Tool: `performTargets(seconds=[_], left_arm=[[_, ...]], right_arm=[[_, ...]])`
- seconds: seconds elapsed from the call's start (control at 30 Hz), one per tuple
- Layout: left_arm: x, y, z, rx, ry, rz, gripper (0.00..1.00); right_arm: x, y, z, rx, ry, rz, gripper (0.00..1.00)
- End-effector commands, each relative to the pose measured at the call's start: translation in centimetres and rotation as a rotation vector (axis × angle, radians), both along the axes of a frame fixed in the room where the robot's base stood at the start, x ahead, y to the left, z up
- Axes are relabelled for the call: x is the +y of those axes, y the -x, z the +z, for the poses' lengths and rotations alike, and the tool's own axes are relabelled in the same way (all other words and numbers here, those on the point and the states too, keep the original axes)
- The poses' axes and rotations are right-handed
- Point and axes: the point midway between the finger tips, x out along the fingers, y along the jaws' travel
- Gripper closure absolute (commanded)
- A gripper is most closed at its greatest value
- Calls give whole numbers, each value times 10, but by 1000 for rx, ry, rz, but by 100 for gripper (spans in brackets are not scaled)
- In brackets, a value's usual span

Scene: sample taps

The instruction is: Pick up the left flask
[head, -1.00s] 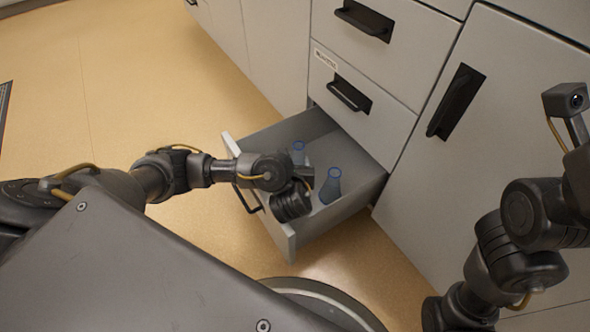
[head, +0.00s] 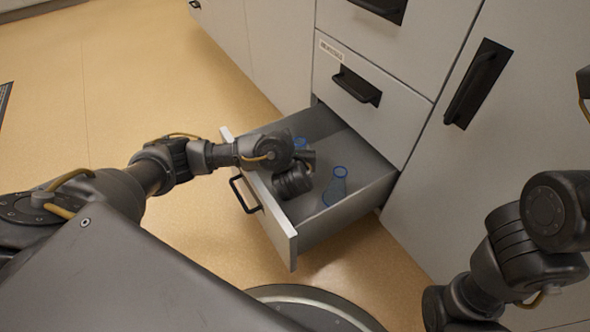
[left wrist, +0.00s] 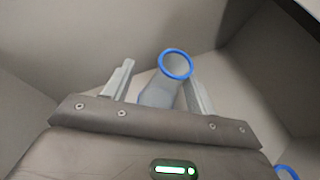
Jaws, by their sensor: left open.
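Two clear flasks with blue rims stand in the open drawer (head: 283,236). In the head view the left flask (head: 300,143) is mostly hidden behind my left wrist, and the right flask (head: 336,188) shows to the right of it. My left gripper is over the drawer; its fingers are hidden in the head view. In the left wrist view my left gripper (left wrist: 160,68) is open, with one flask (left wrist: 158,94) between or just beyond its fingers; contact cannot be told. Another blue rim (left wrist: 287,173) shows at the lower right corner. My right gripper is out of view.
Above the drawer is a closed drawer front with a black handle (head: 357,86). A cabinet door with a long black handle (head: 477,83) stands to the right.

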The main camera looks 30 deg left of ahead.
Motion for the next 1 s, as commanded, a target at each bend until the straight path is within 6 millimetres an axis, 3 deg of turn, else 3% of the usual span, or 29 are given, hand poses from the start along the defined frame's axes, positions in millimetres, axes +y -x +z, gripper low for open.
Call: performTargets(seconds=[0.2, 0.63, 0.87, 1.0], left_arm=[[0, 0, 1, 0, 0, 0, 43], [0, 0, 0, 0, 0, 0, 99], [0, 0, 2, 0, 0, 0, 100], [0, 0, 17, -1, 2, 1, 100]], right_arm=[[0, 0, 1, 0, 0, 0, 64], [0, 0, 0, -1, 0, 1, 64], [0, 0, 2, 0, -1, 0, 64], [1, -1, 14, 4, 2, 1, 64]])
